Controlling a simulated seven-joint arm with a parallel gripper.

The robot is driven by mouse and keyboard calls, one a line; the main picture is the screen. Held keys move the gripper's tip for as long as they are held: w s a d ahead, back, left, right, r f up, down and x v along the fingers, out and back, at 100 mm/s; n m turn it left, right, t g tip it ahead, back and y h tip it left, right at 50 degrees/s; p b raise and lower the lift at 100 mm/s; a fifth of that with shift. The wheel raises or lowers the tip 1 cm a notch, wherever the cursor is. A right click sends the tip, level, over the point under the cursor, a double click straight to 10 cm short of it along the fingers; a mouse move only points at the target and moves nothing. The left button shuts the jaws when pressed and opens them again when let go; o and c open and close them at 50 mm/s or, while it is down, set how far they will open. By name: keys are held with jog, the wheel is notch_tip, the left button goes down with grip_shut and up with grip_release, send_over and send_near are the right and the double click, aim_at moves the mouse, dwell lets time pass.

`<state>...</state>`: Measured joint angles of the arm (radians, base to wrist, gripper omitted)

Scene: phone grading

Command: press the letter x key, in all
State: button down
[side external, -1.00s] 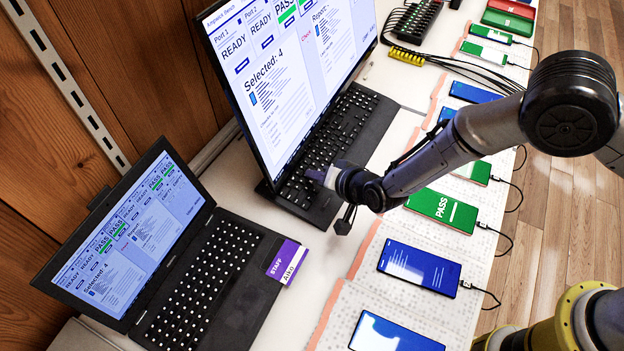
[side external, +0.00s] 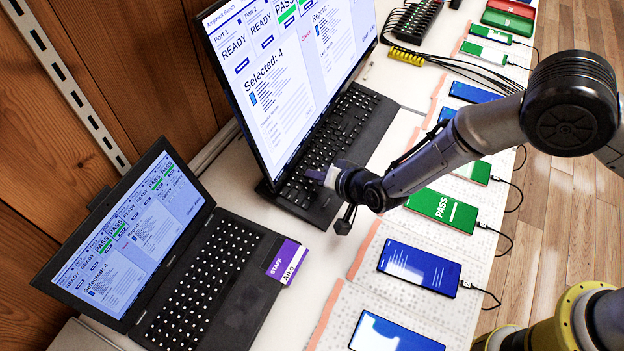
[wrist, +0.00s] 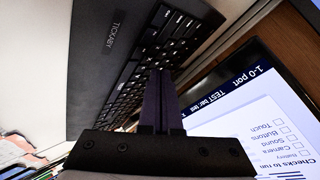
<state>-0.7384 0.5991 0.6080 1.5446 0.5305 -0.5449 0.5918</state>
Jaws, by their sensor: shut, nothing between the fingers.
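A black keyboard (side external: 345,140) lies in front of the large monitor, and my gripper (side external: 318,176) is over its near end. The gripper is shut and empty. In the wrist view the shut fingers (wrist: 158,85) point at the keys of the keyboard (wrist: 95,60). The x key cannot be made out, and the fingers hide some keys. I cannot tell whether the fingertips touch a key.
The large monitor (side external: 285,60) stands right behind the keyboard and also shows in the wrist view (wrist: 260,120). An open laptop (side external: 130,240) with a purple staff badge (side external: 287,260) is at the left. Several phones, one a green PASS phone (side external: 441,209), lie along the right.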

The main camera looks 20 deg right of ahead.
aim_at(318, 188)
jog(key=shift+f, duration=0.15)
dwell(0.7)
jog(key=shift+f, duration=0.3)
jog(key=shift+w+f, duration=0.1)
jog(key=shift+f, duration=0.25)
dwell(0.8)
jog(key=shift+r, duration=0.8)
jog(key=shift+s+d+r, duration=0.1)
jog(key=shift+s+r, duration=0.05)
jog(key=shift+r, duration=1.1)
jog(key=shift+s+d+r, duration=0.1)
jog(key=shift+s+r, duration=0.05)
jog(key=shift+r, duration=1.05)
